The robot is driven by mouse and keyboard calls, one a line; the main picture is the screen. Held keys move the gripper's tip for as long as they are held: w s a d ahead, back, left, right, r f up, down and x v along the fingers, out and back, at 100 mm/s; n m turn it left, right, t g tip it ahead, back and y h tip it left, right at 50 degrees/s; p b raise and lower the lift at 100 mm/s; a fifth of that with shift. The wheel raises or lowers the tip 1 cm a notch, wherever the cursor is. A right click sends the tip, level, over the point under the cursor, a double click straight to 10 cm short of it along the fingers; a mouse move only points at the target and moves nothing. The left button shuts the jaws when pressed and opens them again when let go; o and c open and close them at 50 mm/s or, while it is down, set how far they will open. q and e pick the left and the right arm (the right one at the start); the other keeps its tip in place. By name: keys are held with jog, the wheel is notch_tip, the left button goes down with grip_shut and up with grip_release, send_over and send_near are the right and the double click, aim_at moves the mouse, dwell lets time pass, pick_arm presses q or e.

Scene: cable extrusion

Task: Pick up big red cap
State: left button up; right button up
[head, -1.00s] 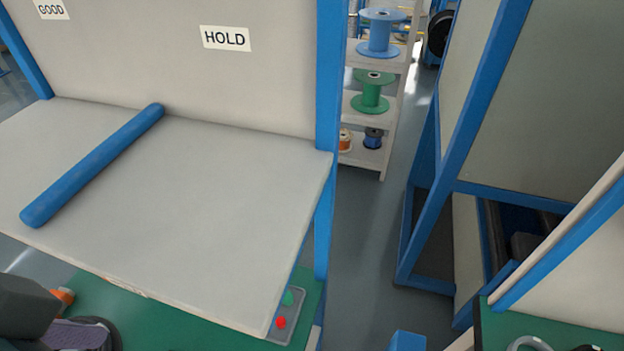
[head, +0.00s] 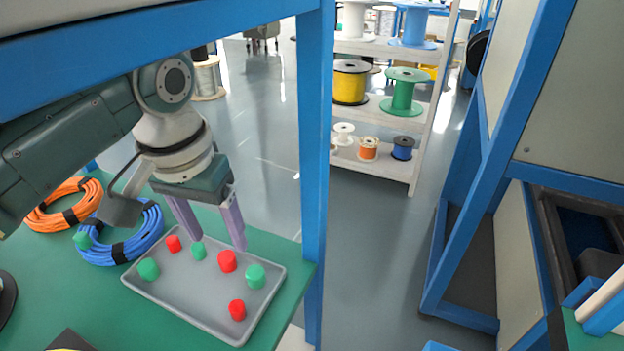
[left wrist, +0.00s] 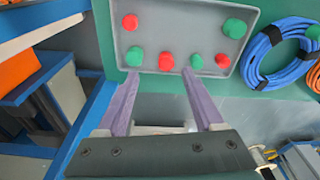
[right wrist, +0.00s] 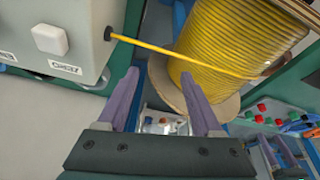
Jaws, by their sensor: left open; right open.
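Red caps lie in a grey tray (head: 190,300) on a green table. The red cap (head: 227,261) at the tray's far side looks biggest; it also shows in the left wrist view (left wrist: 166,62). Another red cap (head: 237,310) lies nearer the front and looks close in size. A smaller red cap (head: 173,243) lies at the far left. My left gripper (head: 218,241) is open and empty above the tray's far edge; in the left wrist view the big red cap shows just beyond the gap between its fingertips (left wrist: 160,74). My right gripper (right wrist: 160,76) is open and empty.
Green caps, one (head: 255,276) close to the big red cap, share the tray. Blue (head: 130,240) and orange (head: 62,205) cable coils lie left. A blue post (head: 313,150) stands right of the tray. A yellow cable spool (right wrist: 225,50) is before my right gripper.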

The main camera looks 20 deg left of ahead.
aim_at(230, 265)
pick_arm(q)
jog(key=f+b, duration=0.1)
jog(key=f, duration=0.1)
jog(key=w+f+b, duration=0.1)
jog(key=f, duration=0.2)
jog(key=a+f+b, duration=0.1)
jog(key=f, duration=0.1)
jog(key=shift+w+f+b, duration=0.15)
jog(key=shift+w+b, duration=0.15)
jog(key=shift+b, duration=0.1)
grip_shut()
